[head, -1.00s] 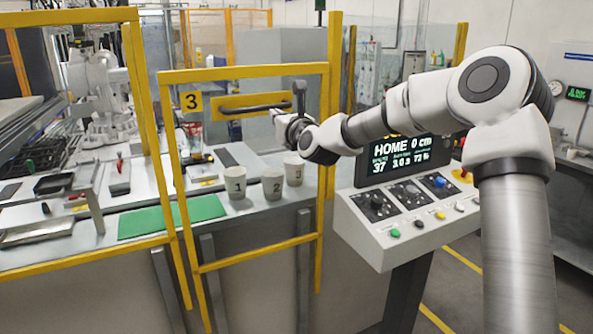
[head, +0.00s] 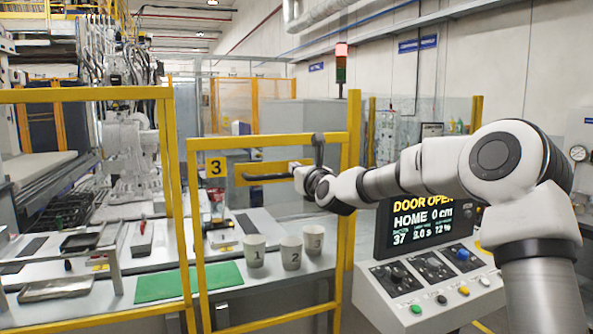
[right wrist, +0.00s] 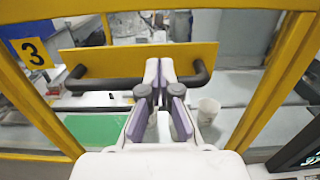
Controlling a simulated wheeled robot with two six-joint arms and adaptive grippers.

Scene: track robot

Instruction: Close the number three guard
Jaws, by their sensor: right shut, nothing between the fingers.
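The number three guard (head: 199,255) is a yellow-framed see-through door with a "3" sign (head: 215,168). Its dark bar handle (head: 266,177) sits on a yellow crosspiece. The control panel screen (head: 425,222) reads "DOOR OPEN". My left gripper is out of view.
Behind the guard, a bench carries a green mat (head: 175,284) and white cups numbered 1 (head: 255,257), 2 (head: 291,253) and 3 (head: 313,239). The control console (head: 430,285) stands right of the guard, close below my right arm. A yellow fence frame (head: 85,96) stands left.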

